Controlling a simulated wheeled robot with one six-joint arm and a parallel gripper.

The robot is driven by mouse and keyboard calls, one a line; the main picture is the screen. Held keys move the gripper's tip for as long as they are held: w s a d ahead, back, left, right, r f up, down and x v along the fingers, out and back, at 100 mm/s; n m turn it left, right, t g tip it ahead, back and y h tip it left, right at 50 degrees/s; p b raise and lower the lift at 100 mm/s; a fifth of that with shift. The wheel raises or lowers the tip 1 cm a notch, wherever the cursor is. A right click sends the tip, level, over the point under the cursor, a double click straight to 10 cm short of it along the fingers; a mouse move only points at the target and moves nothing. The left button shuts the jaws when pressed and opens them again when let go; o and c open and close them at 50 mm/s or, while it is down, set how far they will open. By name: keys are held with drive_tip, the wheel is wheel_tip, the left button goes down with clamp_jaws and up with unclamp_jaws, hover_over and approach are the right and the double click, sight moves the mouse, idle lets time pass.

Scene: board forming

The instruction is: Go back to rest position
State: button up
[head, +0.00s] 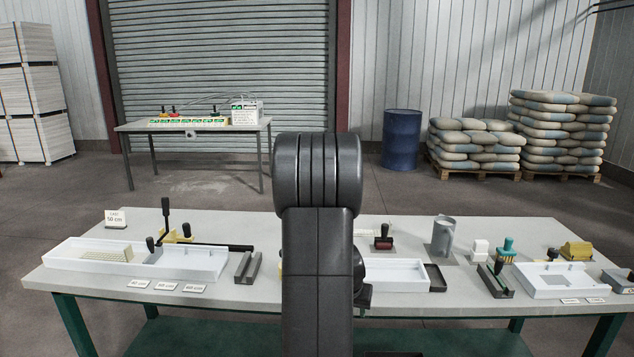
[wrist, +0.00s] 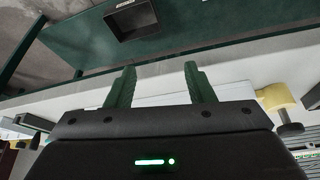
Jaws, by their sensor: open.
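My gripper (wrist: 156,88) shows in the wrist view with its two green fingers apart and nothing between them. Beyond the fingers are the pale edge of the worktable (wrist: 235,72) and its dark green lower shelf (wrist: 190,28). In the head view my dark arm stands upright in the middle, in front of the worktable (head: 400,308). The arm hides the centre of the table, and my gripper cannot be made out there.
White trays (head: 72,262) stand on the table left and right of my arm, with a black-handled lever tool (head: 168,222), a red-and-black stamp (head: 382,240) and a grey cylinder (head: 442,236). Behind are a second table (head: 240,127), a blue barrel (head: 401,140) and stacked sacks (head: 562,125).

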drive_tip(key=shift+s+a+f+n, duration=0.2)
drive_tip(key=shift+a+f, duration=0.1)
drive_tip(key=shift+a, duration=0.2)
drive_tip(key=shift+s+a+f+n, duration=0.15)
drive_tip(key=shift+a+f, duration=0.15)
drive_tip(key=shift+a, duration=0.15)
